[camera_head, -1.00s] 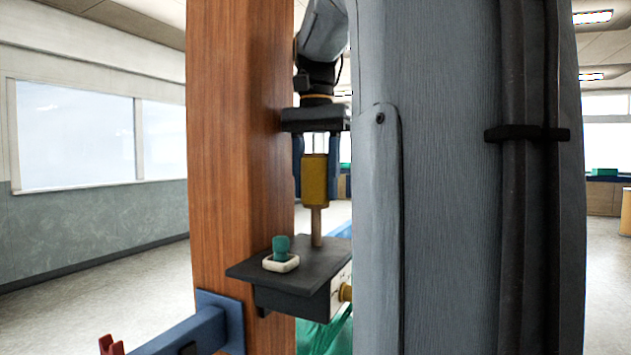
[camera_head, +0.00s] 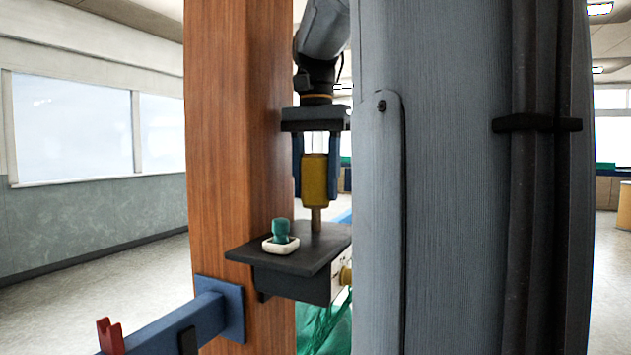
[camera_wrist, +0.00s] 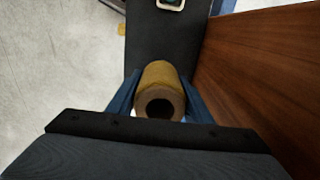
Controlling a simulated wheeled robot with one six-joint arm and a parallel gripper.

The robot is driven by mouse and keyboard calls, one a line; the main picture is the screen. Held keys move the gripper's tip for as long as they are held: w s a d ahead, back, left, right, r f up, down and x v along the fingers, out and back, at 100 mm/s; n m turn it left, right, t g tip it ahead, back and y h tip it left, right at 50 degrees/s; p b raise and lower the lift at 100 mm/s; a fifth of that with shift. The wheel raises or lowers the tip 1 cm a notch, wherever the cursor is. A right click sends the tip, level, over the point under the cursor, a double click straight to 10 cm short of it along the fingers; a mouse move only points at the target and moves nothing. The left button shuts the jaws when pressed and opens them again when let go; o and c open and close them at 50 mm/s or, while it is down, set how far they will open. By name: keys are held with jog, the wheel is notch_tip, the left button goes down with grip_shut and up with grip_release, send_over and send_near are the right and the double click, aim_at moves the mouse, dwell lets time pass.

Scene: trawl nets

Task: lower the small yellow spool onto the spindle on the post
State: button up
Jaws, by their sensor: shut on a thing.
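The small yellow spool (camera_head: 314,180) is upright between the two blue fingers of my gripper (camera_head: 316,178), which is shut on it. The thin tan spindle (camera_head: 316,220) rises from a dark shelf (camera_head: 262,255) on the wooden post (camera_head: 225,150). The spool is in line with the spindle, and only a short length of spindle shows below it. The wrist view shows the spool (camera_wrist: 163,74) end-on with a dark bore. I cannot see the spindle tip there, so how far it is inside the bore is unclear.
A teal piece (camera_head: 280,231) in a white holder (camera_head: 281,245) stands on the shelf, left of the spindle. A blue bracket arm (camera_head: 180,322) with a red fork (camera_head: 110,336) sticks out lower left. The post is close beside my gripper. My grey column hides the shelf's right side.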

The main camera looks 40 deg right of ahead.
aim_at(316, 162)
jog(key=shift+f+b, duration=1)
jog(key=shift+f, duration=0.9)
jog(key=shift+f, duration=0.15)
jog(key=o, duration=1.2)
jog(key=shift+r+b, duration=0.5)
jog(key=shift+r, duration=3.45)
